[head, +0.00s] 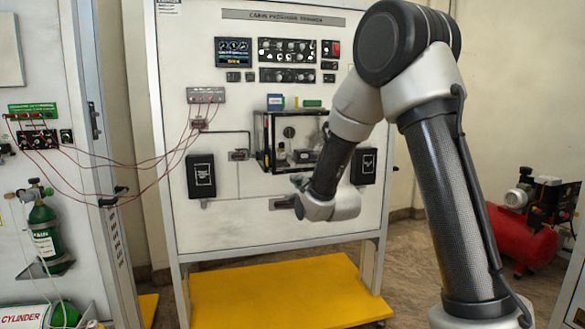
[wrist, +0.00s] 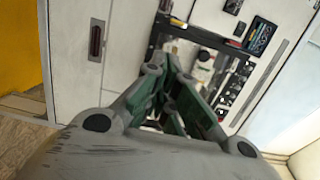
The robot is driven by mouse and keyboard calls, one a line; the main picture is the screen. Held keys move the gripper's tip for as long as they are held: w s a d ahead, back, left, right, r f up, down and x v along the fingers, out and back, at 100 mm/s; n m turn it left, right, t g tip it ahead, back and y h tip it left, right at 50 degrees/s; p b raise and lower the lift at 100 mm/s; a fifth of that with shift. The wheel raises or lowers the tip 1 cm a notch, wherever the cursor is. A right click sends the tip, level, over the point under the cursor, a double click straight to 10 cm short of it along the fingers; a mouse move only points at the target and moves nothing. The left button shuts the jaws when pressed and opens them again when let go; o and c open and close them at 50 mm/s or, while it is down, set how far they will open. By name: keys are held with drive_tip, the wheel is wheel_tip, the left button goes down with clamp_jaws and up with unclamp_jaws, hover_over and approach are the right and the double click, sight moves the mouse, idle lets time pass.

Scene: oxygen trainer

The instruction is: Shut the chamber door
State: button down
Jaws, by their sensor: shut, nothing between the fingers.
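The chamber (head: 290,141) is a clear box with a black frame on the front of the white trainer panel (head: 230,228). My forearm hides part of its right side. In the wrist view the chamber's black frame (wrist: 203,37) is behind my fingers, with small items inside. I cannot clearly pick out the door or tell how far it stands open.
Black boxes (head: 201,176) (head: 365,166) flank the chamber on the panel. Red wires (head: 165,160) hang to its left. A green oxygen cylinder (head: 45,237) stands at far left. A yellow shelf (head: 285,294) is below, and a red compressor (head: 527,235) is at right.

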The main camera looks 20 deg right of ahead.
approach(281, 167)
drive_tip(key=w, duration=0.7)
drive_tip(key=shift+a, duration=0.4)
